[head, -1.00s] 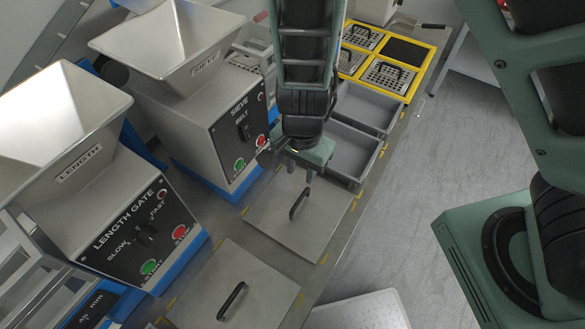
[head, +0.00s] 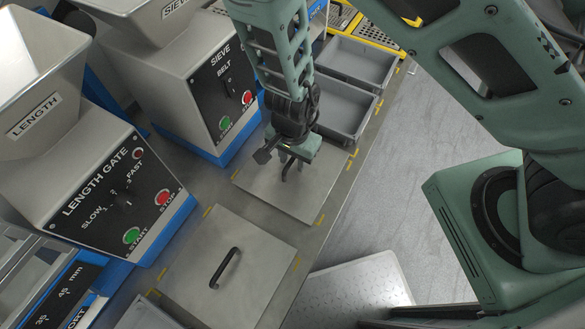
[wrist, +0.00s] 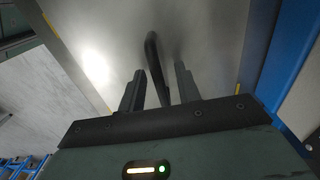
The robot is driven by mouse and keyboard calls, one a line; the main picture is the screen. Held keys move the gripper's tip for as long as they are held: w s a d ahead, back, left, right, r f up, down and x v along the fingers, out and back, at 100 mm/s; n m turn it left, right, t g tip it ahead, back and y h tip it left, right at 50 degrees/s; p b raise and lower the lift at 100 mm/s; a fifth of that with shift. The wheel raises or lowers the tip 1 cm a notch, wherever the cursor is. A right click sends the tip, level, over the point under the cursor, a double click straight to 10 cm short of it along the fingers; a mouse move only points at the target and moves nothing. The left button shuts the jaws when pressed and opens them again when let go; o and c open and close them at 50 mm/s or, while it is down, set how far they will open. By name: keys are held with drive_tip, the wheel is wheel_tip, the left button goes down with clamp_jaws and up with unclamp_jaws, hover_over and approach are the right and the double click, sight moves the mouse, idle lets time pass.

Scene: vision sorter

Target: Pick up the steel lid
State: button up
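Two flat square steel lids with black bar handles lie on the bench. The farther steel lid (head: 310,202) is under my gripper (head: 289,168); the nearer steel lid (head: 187,268) lies closer, with its handle (head: 224,268) in plain view. In the wrist view my gripper (wrist: 160,88) is open, with the farther lid's black handle (wrist: 153,58) showing between its two fingers. There are gaps on both sides of the handle. How deep the fingers reach around it I cannot tell. In the head view that handle is mostly hidden by my gripper.
The length gate machine (head: 110,200) and the sieve machine (head: 225,100) stand to the left of the lids. Grey open bins (head: 345,105) lie beyond the farther lid. Right of the bench is open floor with a pale mat (head: 355,292).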

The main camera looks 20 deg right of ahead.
drive_tip(key=shift+c, duration=0.3)
clamp_jaws()
